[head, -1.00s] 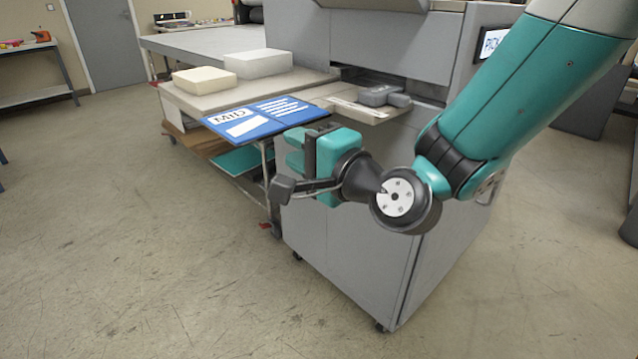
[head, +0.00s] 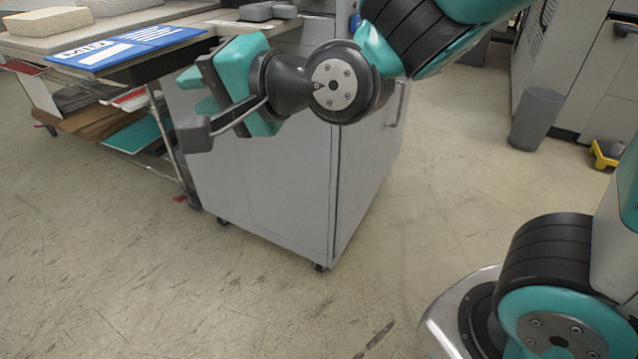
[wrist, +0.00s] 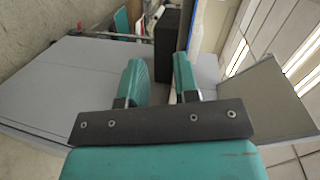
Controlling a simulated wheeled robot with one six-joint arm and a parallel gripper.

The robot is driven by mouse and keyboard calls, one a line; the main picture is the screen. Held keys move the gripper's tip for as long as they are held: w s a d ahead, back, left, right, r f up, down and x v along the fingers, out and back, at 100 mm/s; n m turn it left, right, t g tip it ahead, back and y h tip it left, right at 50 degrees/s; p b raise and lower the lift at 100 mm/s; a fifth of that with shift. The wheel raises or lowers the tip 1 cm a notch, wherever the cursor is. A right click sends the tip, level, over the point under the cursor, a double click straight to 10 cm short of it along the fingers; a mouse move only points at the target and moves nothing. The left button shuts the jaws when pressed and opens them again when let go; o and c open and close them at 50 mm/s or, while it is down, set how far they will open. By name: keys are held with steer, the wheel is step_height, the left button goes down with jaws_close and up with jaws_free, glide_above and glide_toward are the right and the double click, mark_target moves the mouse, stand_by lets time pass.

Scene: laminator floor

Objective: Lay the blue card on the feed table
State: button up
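The blue card (head: 133,44), with white printing and the word MID, lies flat near the front end of the feed table (head: 185,45) in the head view. A narrow blue strip in the wrist view (wrist: 190,24) looks like its edge. My gripper (head: 197,92) is in front of the table end, below and to the right of the card in the picture, apart from it. In the wrist view, its two teal fingers (wrist: 160,82) stand apart with nothing between them, so it is open and empty.
Pale stacks (head: 45,22) stand on the table behind the card. A small grey object (head: 268,11) sits on the ledge at right. A grey cabinet on casters (head: 270,175) stands under my gripper. Coloured boards (head: 140,133) lie on a lower shelf. The floor in front is clear.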

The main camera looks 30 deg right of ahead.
steer(key=s+d+f+n+g+h, duration=0.2)
steer(key=s+d+f+n+g, duration=0.2)
steer(key=s+n+g, duration=0.2)
steer(key=s+d+f+n+g+h, duration=0.3)
steer(key=s+n+g, duration=0.3)
steer(key=s+n, duration=0.3)
steer(key=shift+s+d+f+h, duration=0.3)
steer(key=shift+s+d+f, duration=0.2)
steer(key=shift+s, duration=0.5)
steer(key=shift+r, duration=0.1)
